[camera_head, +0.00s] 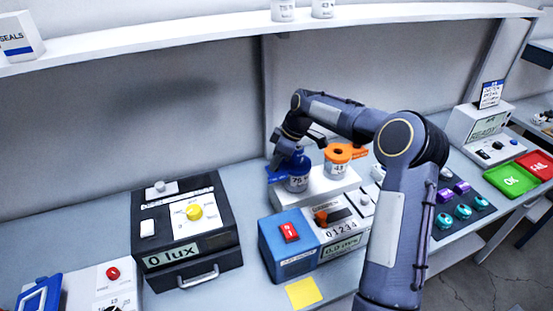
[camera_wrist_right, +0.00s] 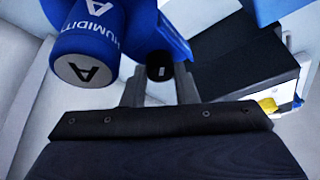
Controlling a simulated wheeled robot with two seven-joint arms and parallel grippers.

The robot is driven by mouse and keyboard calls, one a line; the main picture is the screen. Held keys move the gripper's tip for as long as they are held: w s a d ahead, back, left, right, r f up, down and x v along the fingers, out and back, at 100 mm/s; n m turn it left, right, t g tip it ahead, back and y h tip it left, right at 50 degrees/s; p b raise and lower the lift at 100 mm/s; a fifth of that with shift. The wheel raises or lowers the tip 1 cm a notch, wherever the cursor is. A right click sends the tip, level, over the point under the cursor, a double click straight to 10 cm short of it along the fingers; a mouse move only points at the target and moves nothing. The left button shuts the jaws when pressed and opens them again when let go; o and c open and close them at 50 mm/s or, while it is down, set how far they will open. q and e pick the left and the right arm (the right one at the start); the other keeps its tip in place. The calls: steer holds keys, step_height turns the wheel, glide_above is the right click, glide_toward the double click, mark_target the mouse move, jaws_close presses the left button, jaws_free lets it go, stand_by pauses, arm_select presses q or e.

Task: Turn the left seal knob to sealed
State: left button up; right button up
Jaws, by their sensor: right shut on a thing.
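The left jar (camera_head: 298,183), marked 75, stands on a white block with a blue top (camera_head: 297,161). In the right wrist view the blue humidity fitting (camera_wrist_right: 108,28) fills the upper left and carries a round end marked A. A small dark knob (camera_wrist_right: 158,72) with a white mark shows between my right fingertips; I take it as the left seal knob. My right gripper (camera_head: 288,157) is at the blue top, and in the wrist view its jaws (camera_wrist_right: 160,84) are shut on this knob. My left gripper is not in view.
An orange-topped jar (camera_head: 339,160) stands close on the right of the blue one. A black lux box (camera_head: 190,245) stands at the left. A shelf (camera_head: 180,48) runs above.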

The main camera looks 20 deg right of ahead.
stand_by(0.5)
steer(key=o, duration=1)
steer(key=shift+r, duration=0.1)
steer(key=shift+d+r, duration=0.2)
steer(key=shift+r, duration=0.15)
steer(key=b+v, duration=0.1)
steer(key=v, duration=0.5)
steer(key=shift+s+r+b, duration=0.15)
steer(key=shift+r+b, duration=0.15)
steer(key=shift+r, duration=0.1)
